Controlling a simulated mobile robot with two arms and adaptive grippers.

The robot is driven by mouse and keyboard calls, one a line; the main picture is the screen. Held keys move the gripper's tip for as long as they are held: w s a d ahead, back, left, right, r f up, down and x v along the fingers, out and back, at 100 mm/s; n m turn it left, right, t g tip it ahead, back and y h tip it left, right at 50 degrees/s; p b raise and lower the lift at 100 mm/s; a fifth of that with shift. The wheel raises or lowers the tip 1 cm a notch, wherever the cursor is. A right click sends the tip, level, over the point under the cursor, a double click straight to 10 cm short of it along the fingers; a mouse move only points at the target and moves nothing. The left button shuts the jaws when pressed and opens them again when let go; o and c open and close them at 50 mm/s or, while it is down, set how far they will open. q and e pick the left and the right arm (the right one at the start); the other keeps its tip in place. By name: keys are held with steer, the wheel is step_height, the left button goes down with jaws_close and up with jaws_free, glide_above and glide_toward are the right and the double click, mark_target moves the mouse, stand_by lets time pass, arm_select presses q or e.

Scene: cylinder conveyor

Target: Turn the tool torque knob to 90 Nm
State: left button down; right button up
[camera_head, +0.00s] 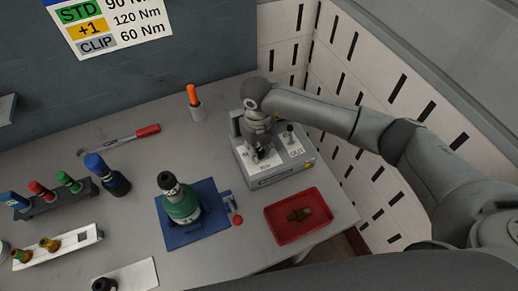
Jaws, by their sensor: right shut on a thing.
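The grey torque box (280,172) stands at the right of the table, with a white top panel that carries the scale marks. My right gripper (264,156) points down over the left part of this panel and is shut on the torque knob. The knob itself is hidden by the fingers, and its setting cannot be read. A wall sign (112,22) lists STD 90 Nm, +1 120 Nm and CLIP 60 Nm. My left gripper is not in view.
A green cylinder (182,207) stands on a blue fixture (172,241) left of the box. A red tray (275,226) with a brownish part lies in front. An orange-handled tool (193,95) stands behind. Racks with coloured pieces (40,203) are at the left.

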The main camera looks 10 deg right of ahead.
mark_target(259, 153)
steer(key=n+b, duration=0.9)
steer(key=b, duration=0.5)
steer(key=shift+f, duration=0.2)
steer(key=shift+r+n+b, duration=0.25)
steer(key=shift+n+b, duration=0.95)
steer(key=shift+b, duration=0.1)
steer(key=o, duration=1)
steer(key=shift+o, duration=0.2)
step_height(259, 153, up, 12)
steer(key=shift+s, duration=0.2)
